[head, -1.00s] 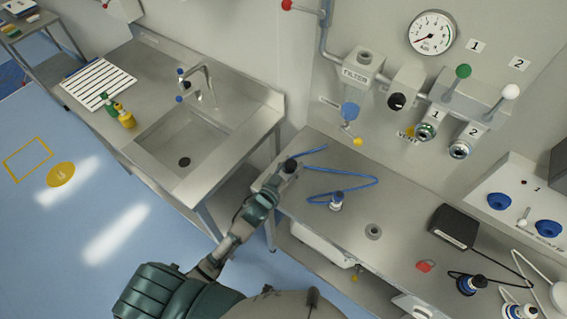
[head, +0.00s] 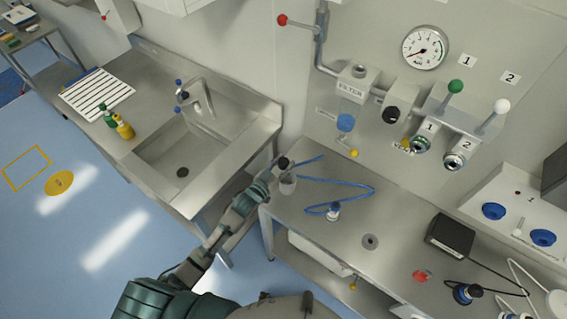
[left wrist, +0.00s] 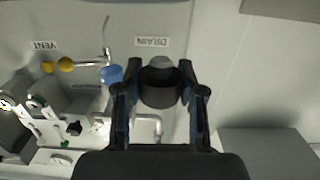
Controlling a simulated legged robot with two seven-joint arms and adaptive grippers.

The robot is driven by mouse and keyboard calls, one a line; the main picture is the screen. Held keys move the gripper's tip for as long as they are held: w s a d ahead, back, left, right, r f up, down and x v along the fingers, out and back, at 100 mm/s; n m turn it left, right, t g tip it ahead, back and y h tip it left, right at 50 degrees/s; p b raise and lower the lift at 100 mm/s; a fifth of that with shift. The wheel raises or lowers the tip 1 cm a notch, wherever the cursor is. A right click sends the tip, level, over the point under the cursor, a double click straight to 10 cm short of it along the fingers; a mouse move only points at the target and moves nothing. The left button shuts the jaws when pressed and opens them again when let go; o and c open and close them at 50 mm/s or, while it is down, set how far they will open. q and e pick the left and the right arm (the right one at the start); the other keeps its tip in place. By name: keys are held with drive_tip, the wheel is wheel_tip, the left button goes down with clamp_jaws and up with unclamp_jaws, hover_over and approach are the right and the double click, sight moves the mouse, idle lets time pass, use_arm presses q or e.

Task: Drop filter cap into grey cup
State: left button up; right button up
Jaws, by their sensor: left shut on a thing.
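My left gripper (head: 277,172) is over the left end of the steel bench. It is shut on the dark round filter cap (head: 283,162). In the left wrist view the cap (left wrist: 160,90) sits between the two fingers of the left gripper (left wrist: 160,98), with a lighter grey top. A light grey cup (head: 288,185) stands on the bench corner, just below and right of the cap in the head view. The arm partly hides it. I cannot tell the height gap between cap and cup. My right gripper is not in view.
A blue hose (head: 345,189) loops over the bench beside the cup, with a white-and-blue fitting (head: 333,211). A small grey ring (head: 370,241) and a black box (head: 450,236) are farther right. The filter housing (head: 358,84) is on the wall. A sink (head: 182,150) is left.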

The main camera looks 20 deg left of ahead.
use_arm(q)
drive_tip(key=shift+f+b, duration=0.35)
drive_tip(key=shift+f, duration=0.35)
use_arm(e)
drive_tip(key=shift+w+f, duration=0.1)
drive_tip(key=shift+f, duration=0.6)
use_arm(q)
drive_tip(key=shift+r, duration=0.1)
drive_tip(key=o, duration=1.2)
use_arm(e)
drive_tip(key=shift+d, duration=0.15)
use_arm(q)
drive_tip(key=v, duration=1.2)
